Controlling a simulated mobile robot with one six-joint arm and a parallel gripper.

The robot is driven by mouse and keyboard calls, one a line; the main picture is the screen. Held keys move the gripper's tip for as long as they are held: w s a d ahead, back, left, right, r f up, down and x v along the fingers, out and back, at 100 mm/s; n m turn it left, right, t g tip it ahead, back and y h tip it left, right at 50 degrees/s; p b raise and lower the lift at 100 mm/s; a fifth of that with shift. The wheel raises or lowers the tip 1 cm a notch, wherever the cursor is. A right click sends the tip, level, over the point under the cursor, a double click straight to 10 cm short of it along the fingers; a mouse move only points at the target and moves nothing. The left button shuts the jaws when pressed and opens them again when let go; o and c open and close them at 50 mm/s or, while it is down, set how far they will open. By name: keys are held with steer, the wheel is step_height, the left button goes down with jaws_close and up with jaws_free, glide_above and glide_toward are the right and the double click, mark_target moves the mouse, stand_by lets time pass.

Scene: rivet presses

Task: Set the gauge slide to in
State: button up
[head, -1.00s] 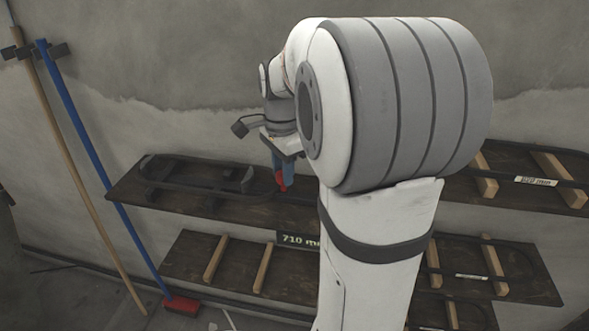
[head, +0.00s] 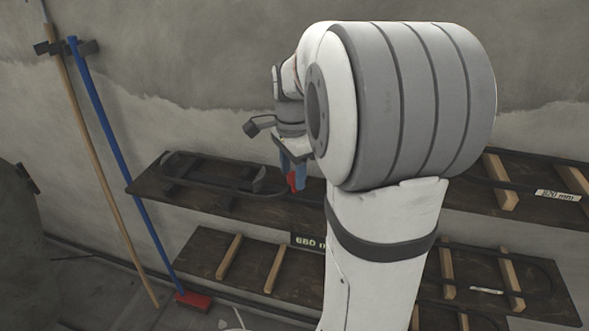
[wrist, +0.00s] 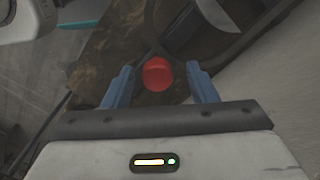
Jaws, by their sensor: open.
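A round red knob (wrist: 157,74) shows in the wrist view, between the two blue fingers of my gripper (wrist: 160,88). There is a gap on both sides of it, and the jaws are open. Whether this knob belongs to the gauge slide is not clear. A plate below the shelf edge (head: 308,242) reads about 680 mm, its right end hidden by my arm.
Dark curved metal parts (head: 185,170) lie on the shelf left of my gripper. A lower shelf (head: 205,258) carries wooden strips. A wooden pole and a blue-handled broom (head: 120,180) lean on the wall at left. A rounded dark object (head: 18,215) stands at the left edge.

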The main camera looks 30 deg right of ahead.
step_height(320, 180, up, 8)
steer(key=shift+f, duration=0.1)
stand_by(0.6)
